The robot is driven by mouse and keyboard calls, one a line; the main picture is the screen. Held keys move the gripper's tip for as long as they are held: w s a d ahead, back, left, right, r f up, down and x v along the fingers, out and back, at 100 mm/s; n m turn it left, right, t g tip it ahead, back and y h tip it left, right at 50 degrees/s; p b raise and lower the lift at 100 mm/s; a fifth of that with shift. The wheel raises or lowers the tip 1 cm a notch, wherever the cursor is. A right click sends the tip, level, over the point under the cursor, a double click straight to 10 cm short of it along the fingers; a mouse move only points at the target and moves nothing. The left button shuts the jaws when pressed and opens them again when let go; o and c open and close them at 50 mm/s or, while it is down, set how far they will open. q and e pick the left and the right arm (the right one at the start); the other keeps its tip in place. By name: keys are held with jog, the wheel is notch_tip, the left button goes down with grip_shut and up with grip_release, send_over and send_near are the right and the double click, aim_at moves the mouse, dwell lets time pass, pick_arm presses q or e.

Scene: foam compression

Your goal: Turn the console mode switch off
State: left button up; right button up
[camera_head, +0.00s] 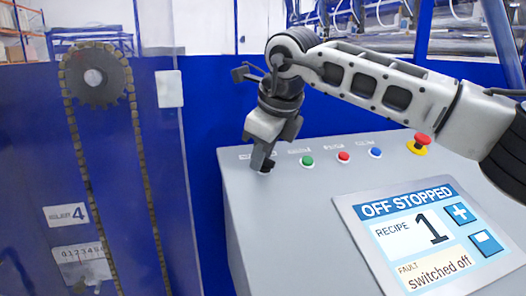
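The grey console (290,215) stands in the middle and right of the view. My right gripper (262,158) points down at the left end of its row of controls. The mode switch is mostly hidden; a small dark part (267,166) at the fingertips may be its knob or a fingertip. I cannot tell whether the fingers are closed on it. The console screen (412,236) reads "OFF STOPPED", "RECIPE 1" and "FAULT switched off". My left gripper is not in view.
Right of my gripper are a green button (307,161), a red button (344,157), a blue button (375,153) and a red emergency stop (421,142) on a yellow base. A chain and sprocket (96,77) sit behind a clear panel at left.

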jog(key=shift+r, duration=0.1)
jog(key=b+v, duration=0.1)
jog(key=v, duration=1.5)
jog(key=shift+b, duration=0.4)
